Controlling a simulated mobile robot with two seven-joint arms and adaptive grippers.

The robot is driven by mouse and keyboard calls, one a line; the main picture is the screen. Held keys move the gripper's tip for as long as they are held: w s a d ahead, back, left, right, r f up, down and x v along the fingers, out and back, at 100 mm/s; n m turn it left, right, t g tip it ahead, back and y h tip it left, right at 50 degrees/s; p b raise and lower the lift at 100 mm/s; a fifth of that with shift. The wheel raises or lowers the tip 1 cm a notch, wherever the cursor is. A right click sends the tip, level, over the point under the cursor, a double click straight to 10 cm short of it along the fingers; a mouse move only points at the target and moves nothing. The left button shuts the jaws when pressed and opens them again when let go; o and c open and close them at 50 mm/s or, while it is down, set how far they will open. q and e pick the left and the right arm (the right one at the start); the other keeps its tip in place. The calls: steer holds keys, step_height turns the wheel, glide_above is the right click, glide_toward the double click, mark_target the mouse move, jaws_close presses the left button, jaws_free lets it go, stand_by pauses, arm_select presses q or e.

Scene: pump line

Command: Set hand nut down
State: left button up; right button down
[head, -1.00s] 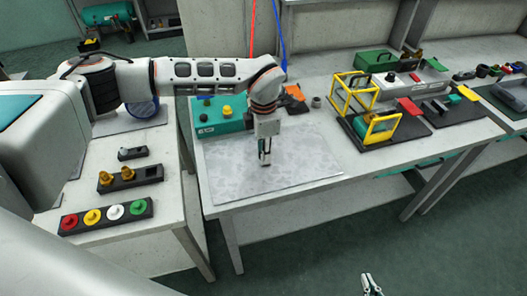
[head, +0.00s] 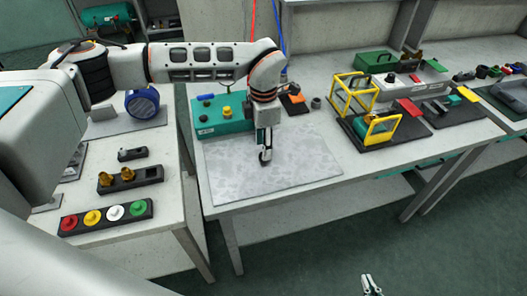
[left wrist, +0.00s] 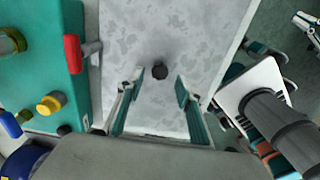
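The hand nut, a small dark knobbed piece, lies on the grey speckled mat (head: 225,182). It shows clearly in the left wrist view (left wrist: 160,72), on the mat just beyond the fingertips and between their lines. My left gripper (left wrist: 160,82) is open, with a wide gap between its fingers and nothing held. In the head view my left gripper (head: 264,150) points down just above the mat and partly hides the nut. My right gripper (head: 371,285) is low at the bottom edge, away from the bench, with its fingers apart and empty.
A teal box (head: 222,118) with a yellow knob stands behind the mat; its red handle (left wrist: 72,54) is close on the left in the wrist view. A yellow frame (head: 353,95) stands to the right. The mat around the nut is clear.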

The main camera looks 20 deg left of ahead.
arm_select(q)
step_height(320, 180, up, 8)
steer(key=shift+r, duration=0.15)
stand_by(0.6)
